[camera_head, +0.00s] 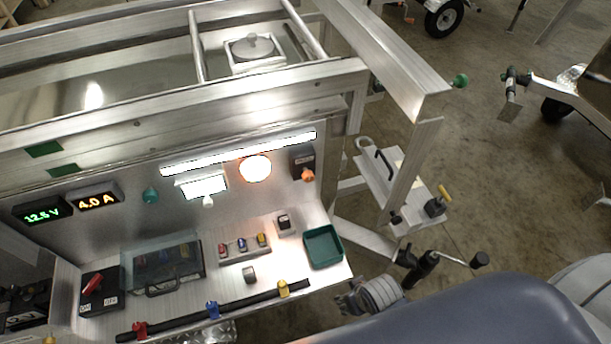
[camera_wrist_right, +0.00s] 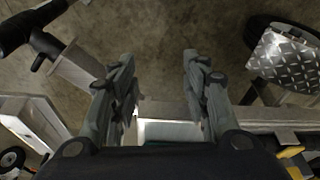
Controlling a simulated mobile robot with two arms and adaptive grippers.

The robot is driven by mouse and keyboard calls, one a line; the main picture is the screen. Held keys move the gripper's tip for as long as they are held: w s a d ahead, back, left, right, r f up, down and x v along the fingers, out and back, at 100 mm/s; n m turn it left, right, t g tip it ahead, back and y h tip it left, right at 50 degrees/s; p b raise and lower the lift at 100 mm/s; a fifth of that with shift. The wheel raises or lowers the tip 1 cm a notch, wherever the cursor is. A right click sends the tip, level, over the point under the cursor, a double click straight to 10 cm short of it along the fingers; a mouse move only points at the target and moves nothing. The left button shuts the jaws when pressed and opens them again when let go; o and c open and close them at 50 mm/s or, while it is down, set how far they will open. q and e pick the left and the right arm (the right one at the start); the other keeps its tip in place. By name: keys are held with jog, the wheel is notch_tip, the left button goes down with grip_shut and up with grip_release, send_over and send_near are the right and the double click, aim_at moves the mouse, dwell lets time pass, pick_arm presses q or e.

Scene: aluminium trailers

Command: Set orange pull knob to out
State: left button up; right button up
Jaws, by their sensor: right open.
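The orange pull knob (camera_head: 307,175) sits low on a dark plate (camera_head: 302,158) at the right end of the upright aluminium panel. How far it stands out is too small to tell. My right gripper (camera_head: 349,299) is low and to the right of the knob, beyond the bench's front right corner, apart from it and partly hidden by my arm. In the right wrist view its two fingers (camera_wrist_right: 160,92) are spread with nothing gripped between them; the knob does not show there. My left gripper is not in view.
A lit orange round lamp (camera_head: 255,168) is left of the knob. A green tray (camera_head: 323,247) stands on the bench below it. A black jack crank (camera_head: 428,264) and an aluminium post (camera_head: 411,175) stand to the right. Colored-clip cable (camera_head: 240,301) runs along the bench front.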

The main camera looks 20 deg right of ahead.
notch_tip(320, 180, up, 6)
jog(key=w, duration=0.1)
jog(key=t, duration=1.5)
send_near(309, 180)
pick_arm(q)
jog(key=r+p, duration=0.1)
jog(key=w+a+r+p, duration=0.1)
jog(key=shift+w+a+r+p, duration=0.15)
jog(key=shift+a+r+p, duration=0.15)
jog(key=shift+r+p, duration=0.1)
pick_arm(e)
jog(key=w, duration=1)
jog(key=shift+w+f, duration=0.1)
jog(key=shift+w, duration=0.1)
grip_shut()
